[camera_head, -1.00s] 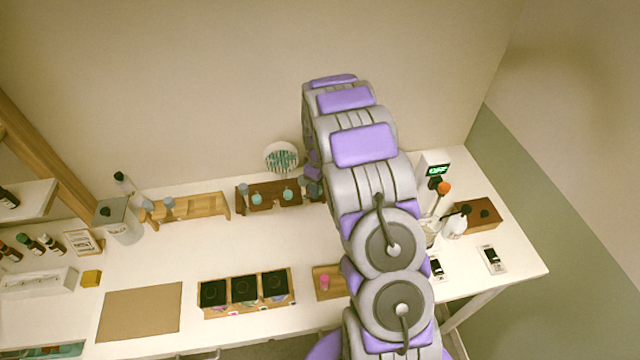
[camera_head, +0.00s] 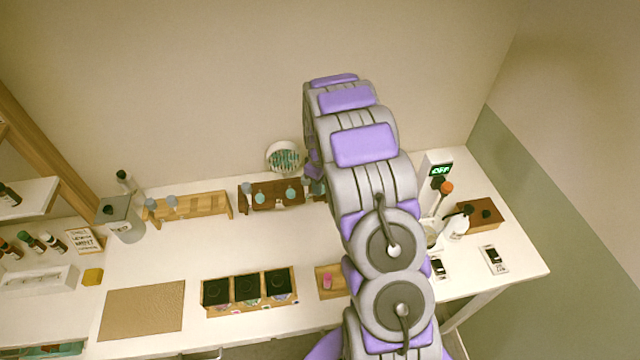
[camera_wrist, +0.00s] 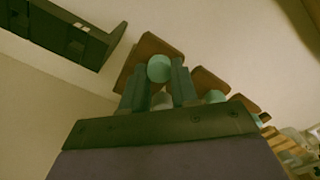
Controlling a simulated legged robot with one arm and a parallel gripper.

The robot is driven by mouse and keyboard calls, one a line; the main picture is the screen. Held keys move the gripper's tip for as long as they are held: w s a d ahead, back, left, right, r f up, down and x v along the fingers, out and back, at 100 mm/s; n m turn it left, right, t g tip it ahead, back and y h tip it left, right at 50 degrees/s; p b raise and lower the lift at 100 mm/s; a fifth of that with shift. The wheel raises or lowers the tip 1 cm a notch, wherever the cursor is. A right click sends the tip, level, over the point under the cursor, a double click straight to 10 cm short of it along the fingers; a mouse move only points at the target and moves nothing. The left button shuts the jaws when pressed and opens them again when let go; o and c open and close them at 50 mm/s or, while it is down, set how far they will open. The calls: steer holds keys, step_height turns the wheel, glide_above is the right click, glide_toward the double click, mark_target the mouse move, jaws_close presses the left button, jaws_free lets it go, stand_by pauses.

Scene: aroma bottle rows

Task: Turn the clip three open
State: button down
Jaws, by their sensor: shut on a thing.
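A dark brown wooden rack (camera_head: 272,205) with round teal knobs, one of them here (camera_head: 290,192), stands at the back of the table in the head view. My arm hides its right end. In the wrist view my gripper (camera_wrist: 159,88) is shut on a teal knob (camera_wrist: 159,67) in front of a brown wooden block (camera_wrist: 147,47). The knob sits between the two fingertips. Another teal knob (camera_wrist: 214,97) sits by a second brown block to the right. No label shows that marks clip three.
A light wooden rack (camera_head: 195,205) stands to the left of the brown one. A round white holder (camera_head: 284,157) stands behind. A device reading OFF (camera_head: 439,171) and a spray bottle (camera_head: 456,226) stand to the right. Three dark-topped boxes (camera_head: 247,287) sit in front.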

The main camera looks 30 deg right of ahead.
steer(key=m, duration=0.4)
steer(key=shift+s+f, duration=0.1)
steer(key=m, duration=0.4)
steer(key=shift+d+m+b, duration=0.1)
steer(key=shift+m+b, duration=0.2)
steer(key=shift+b, duration=0.1)
steer(key=m, duration=0.4)
steer(key=shift+m, duration=2.6)
steer(key=c, duration=0.9)
jaws_free()
steer(key=shift+o, duration=0.2)
